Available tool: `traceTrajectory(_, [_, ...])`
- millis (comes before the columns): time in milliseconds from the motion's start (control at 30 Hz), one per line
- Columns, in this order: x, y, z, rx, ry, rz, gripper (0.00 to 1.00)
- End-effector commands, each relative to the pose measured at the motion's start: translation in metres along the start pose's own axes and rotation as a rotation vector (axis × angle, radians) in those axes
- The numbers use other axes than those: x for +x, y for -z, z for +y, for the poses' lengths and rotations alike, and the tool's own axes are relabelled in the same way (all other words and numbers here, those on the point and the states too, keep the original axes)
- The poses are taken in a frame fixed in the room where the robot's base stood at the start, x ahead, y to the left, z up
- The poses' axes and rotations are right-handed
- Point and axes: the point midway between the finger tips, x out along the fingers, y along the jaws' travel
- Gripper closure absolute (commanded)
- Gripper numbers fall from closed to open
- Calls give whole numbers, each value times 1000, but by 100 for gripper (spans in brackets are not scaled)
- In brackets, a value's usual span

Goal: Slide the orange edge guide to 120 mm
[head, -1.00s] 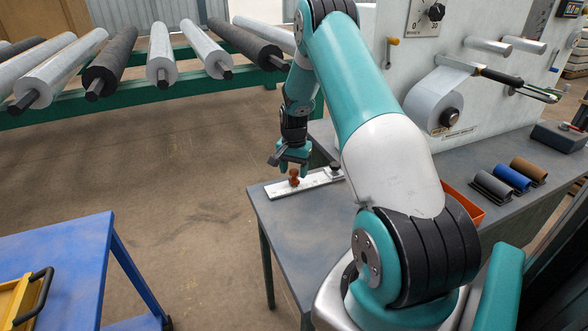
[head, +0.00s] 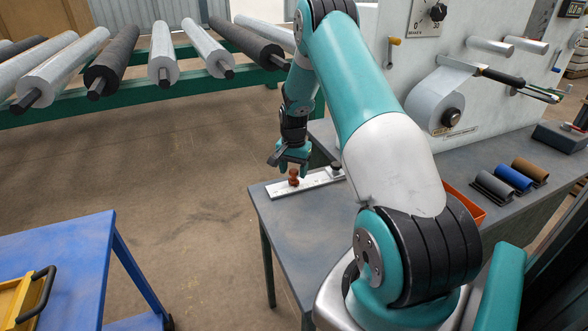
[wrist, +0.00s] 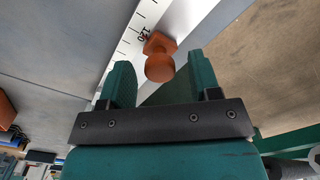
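The orange edge guide (head: 294,178) sits on the white ruler rail (head: 318,180) at the near left end of the bench. In the wrist view the guide has a round knob (wrist: 159,68) and a square base (wrist: 158,43). In the head view my gripper (head: 292,163) is just above the guide, with no clear contact.
A dark knob (head: 336,166) stands at the rail's far end. An orange bin (head: 464,203) and several coloured rolls (head: 513,178) are on the bench (head: 300,225). The machine panel stands behind. Open floor lies to the left, with a blue table (head: 60,262).

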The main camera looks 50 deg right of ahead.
Motion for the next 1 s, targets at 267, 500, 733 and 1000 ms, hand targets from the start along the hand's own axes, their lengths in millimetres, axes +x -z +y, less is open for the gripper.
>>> traceTrajectory(267, [-2,0,0,0,0,1,44])
traceTrajectory(500, [-37,1,-1,0,3,4,44])
traceTrajectory(733, [-97,1,-1,0,3,5,44])
traceTrajectory(1000, [-154,0,0,0,2,3,44])
